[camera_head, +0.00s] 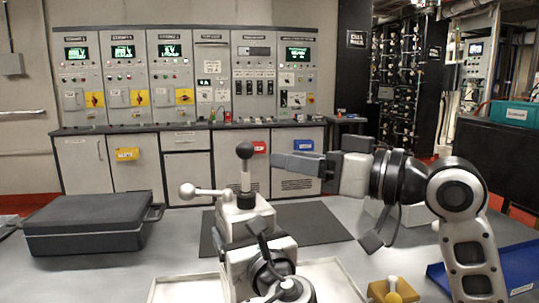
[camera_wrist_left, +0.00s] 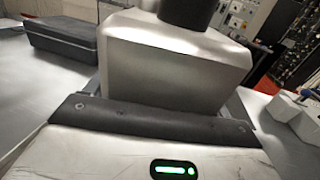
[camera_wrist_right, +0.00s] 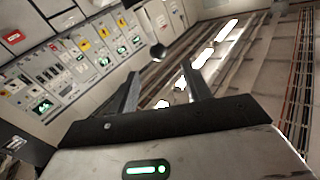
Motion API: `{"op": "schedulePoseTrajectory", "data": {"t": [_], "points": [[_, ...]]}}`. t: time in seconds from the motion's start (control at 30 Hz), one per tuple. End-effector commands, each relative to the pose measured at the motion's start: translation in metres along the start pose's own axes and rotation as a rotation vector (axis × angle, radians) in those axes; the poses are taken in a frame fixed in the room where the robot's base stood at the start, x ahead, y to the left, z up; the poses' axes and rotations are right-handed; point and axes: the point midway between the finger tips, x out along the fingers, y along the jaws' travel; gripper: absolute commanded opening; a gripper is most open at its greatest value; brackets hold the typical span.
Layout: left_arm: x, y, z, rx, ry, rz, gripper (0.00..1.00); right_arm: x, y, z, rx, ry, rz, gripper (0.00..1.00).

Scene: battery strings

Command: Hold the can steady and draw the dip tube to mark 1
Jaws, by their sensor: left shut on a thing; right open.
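The metal can (camera_head: 235,212) stands at the table's middle, partly hidden behind my left arm. Its blocky metal body (camera_wrist_left: 175,60) fills the middle of the left wrist view. The dip tube rises from its top, ending in a dark ball (camera_head: 245,150), which also shows in the right wrist view (camera_wrist_right: 158,52). I cannot make out the marks on the tube. My left gripper (camera_wrist_left: 165,90) is shut on the can, a jaw on each side. My right gripper (camera_head: 280,161) is open and empty, level, just right of the ball. The ball appears beyond its fingertips (camera_wrist_right: 162,75).
A pale ball-ended rod (camera_head: 200,191) sticks out left by the can. A dark case (camera_head: 90,222) lies at left, a dark mat (camera_head: 315,222) behind the can. A light tray (camera_head: 335,275), a yellow block (camera_head: 392,290) and a blue tray (camera_head: 518,268) are at front right. Control cabinets line the back.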

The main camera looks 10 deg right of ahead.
Motion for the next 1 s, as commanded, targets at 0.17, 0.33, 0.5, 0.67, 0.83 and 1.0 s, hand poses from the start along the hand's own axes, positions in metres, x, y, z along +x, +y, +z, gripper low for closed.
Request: {"op": "schedulePoseTrajectory", "data": {"t": [0.17, 0.33, 0.5, 0.67, 0.83, 1.0], "points": [[-0.001, 0.001, -0.009, 0.008, 0.017, 0.002, 0.53, -0.018, 0.000, 0.001, 0.000, 0.000, 0.001, 0.48], [-0.001, 0.001, -0.009, 0.008, 0.017, 0.002, 0.53, -0.021, 0.000, 0.001, 0.000, 0.000, -0.001, 0.48], [-0.001, 0.000, -0.009, 0.009, 0.017, 0.001, 0.87, -0.021, 0.000, 0.001, 0.001, 0.001, -0.001, 0.48], [0.000, 0.000, -0.006, 0.005, 0.012, 0.001, 1.00, -0.021, 0.000, 0.000, 0.000, 0.001, -0.001, 0.48], [-0.003, 0.000, -0.004, 0.003, 0.009, -0.001, 1.00, -0.021, 0.000, 0.000, 0.000, 0.001, -0.001, 0.48], [-0.024, -0.001, -0.004, 0.002, 0.008, -0.005, 1.00, -0.021, 0.000, 0.000, 0.000, 0.002, -0.001, 0.48]]}}
